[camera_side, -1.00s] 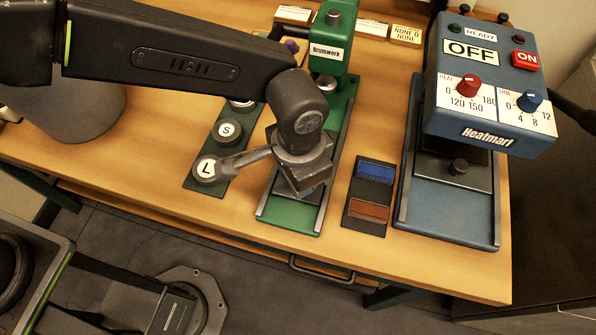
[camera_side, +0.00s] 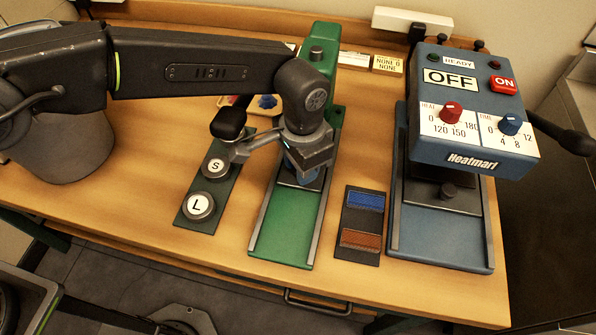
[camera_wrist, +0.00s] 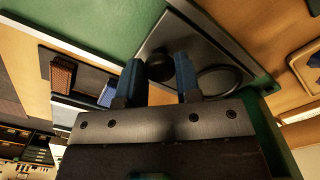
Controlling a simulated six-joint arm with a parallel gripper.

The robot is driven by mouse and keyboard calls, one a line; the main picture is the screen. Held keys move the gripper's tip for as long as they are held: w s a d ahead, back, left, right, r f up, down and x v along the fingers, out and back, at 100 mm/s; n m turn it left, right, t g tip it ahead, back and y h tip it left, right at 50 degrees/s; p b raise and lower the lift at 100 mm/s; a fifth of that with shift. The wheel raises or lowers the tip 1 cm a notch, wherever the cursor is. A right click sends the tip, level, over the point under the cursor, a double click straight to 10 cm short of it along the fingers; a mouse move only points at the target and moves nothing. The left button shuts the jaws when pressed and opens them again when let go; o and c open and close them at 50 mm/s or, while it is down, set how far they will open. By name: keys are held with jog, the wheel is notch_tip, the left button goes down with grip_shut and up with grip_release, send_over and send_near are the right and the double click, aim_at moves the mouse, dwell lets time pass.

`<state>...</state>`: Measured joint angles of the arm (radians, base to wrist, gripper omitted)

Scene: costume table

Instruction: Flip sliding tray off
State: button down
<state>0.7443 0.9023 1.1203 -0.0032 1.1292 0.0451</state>
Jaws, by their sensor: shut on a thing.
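The green machine (camera_side: 321,40) has a green slide track (camera_side: 283,228) with metal side rails. Its dark sliding tray (camera_side: 288,180) sits in the rear part of the track, under my gripper (camera_side: 303,176), and the front of the track is bare. In the wrist view, the tray plate (camera_wrist: 212,46) shows a round ring and a black knob (camera_wrist: 160,68). My gripper's blue fingers (camera_wrist: 159,62) are shut on the knob, one on each side. In the side view, my wrist hides the knob.
A blue Heatmari machine (camera_side: 470,140) with its own tray track (camera_side: 440,235) stands at right. Between them lies a pad with blue and brown blocks (camera_side: 363,200). A strip with S and L discs (camera_side: 203,206) lies at left. The table's front edge is clear.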

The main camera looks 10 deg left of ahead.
jog(key=shift+w+r, duration=0.1)
jog(key=shift+w, duration=0.25)
jog(key=c, duration=1.2)
grip_release()
jog(key=o, duration=0.4)
jog(key=shift+s, duration=0.1)
jog(key=shift+s, duration=0.1)
